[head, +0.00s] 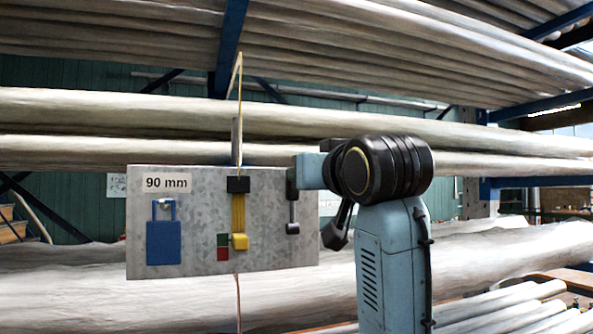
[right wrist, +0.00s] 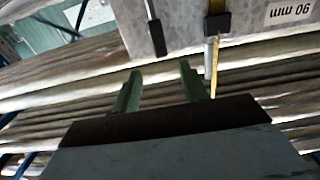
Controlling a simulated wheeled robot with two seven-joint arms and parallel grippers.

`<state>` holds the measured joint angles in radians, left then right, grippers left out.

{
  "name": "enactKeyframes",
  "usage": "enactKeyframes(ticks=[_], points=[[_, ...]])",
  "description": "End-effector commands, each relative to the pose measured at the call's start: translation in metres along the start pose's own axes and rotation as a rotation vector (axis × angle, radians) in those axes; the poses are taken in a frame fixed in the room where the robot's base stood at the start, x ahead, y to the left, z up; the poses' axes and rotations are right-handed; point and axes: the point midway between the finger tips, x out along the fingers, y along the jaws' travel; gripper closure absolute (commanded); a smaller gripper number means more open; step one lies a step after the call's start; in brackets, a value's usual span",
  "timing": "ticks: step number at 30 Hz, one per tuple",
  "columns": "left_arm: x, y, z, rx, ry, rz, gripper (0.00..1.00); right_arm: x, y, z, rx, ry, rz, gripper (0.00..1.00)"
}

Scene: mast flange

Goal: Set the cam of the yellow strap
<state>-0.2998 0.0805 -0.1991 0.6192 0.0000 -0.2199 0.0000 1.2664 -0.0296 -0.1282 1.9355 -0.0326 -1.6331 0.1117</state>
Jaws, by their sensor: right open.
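A grey metal plate (head: 195,261) carries the yellow strap (head: 238,209), which hangs from a black block (head: 238,184) and has a yellow block (head: 240,242) at its lower end; I cannot tell if that block is the cam. A thin yellow band rises above the plate. The right wrist view shows the plate (right wrist: 180,22) upside down, with the black block (right wrist: 217,22) and yellow band (right wrist: 214,68). My right gripper (right wrist: 156,76) is open and empty, its green fingers near the plate's upper edge. In the head view my right arm hides the fingers. My left gripper is not in view.
Long pale pipes (head: 70,110) fill the blue rack behind and above.

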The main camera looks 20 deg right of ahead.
Motion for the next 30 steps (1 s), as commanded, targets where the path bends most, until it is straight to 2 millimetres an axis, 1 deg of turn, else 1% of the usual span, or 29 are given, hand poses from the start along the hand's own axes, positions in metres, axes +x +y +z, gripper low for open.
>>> enactKeyframes(ticks=[1, 6, 9, 12, 15, 18, 25, 26, 30], points=[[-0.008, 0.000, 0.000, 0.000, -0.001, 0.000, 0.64, 0.013, 0.000, -0.002, 0.000, -0.007, 0.001, 0.56], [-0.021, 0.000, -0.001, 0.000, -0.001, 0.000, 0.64, 0.048, 0.000, -0.002, -0.001, -0.005, 0.001, 0.56], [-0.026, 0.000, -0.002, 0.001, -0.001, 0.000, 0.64, 0.064, 0.000, -0.001, -0.001, -0.005, 0.001, 0.56], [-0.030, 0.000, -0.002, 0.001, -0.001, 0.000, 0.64, 0.076, 0.000, -0.001, 0.000, -0.002, 0.001, 0.56], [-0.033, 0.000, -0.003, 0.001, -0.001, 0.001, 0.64, 0.083, 0.000, 0.000, 0.000, -0.002, 0.000, 0.56], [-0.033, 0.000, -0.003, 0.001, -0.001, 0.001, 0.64, 0.086, 0.000, 0.000, 0.000, -0.001, 0.000, 0.56], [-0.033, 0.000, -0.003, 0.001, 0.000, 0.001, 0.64, 0.086, 0.000, 0.001, 0.000, -0.001, 0.000, 0.56], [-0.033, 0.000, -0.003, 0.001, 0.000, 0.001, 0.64, 0.086, 0.000, 0.001, 0.000, -0.001, 0.000, 0.59], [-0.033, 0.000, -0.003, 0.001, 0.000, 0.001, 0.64, 0.086, 0.000, 0.001, 0.000, -0.001, 0.000, 0.77]])
